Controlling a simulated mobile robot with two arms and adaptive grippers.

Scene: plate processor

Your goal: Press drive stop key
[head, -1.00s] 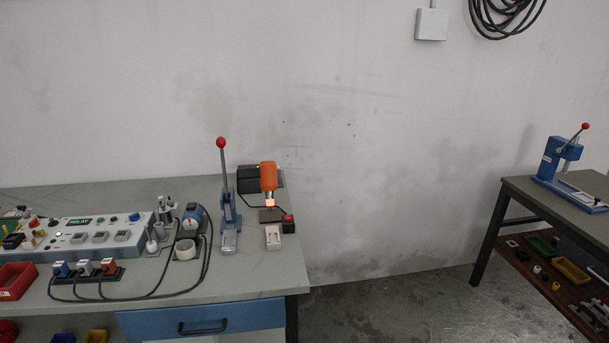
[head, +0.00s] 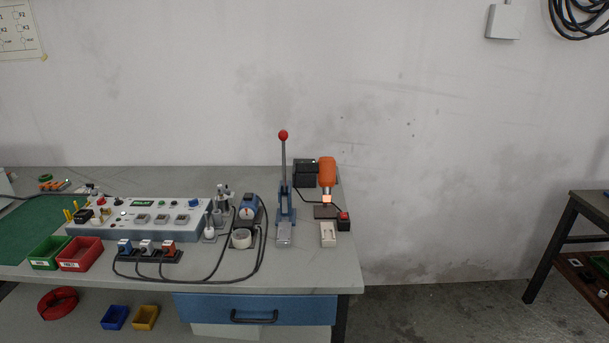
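A grey control panel (head: 120,228) sits on the left part of the workbench (head: 215,275), with a small green display (head: 143,203), several small keys and knobs, and several square grey units along its front. A blue button (head: 194,203) is at its right end and a red button (head: 101,201) near its left. The key labels are too small to read, so I cannot tell which is the drive stop key. Neither of my grippers shows in the head view.
Cables loop in front. Red (head: 80,254) and green (head: 48,252) bins sit at left. Open floor lies between this bench and another table (head: 590,205).

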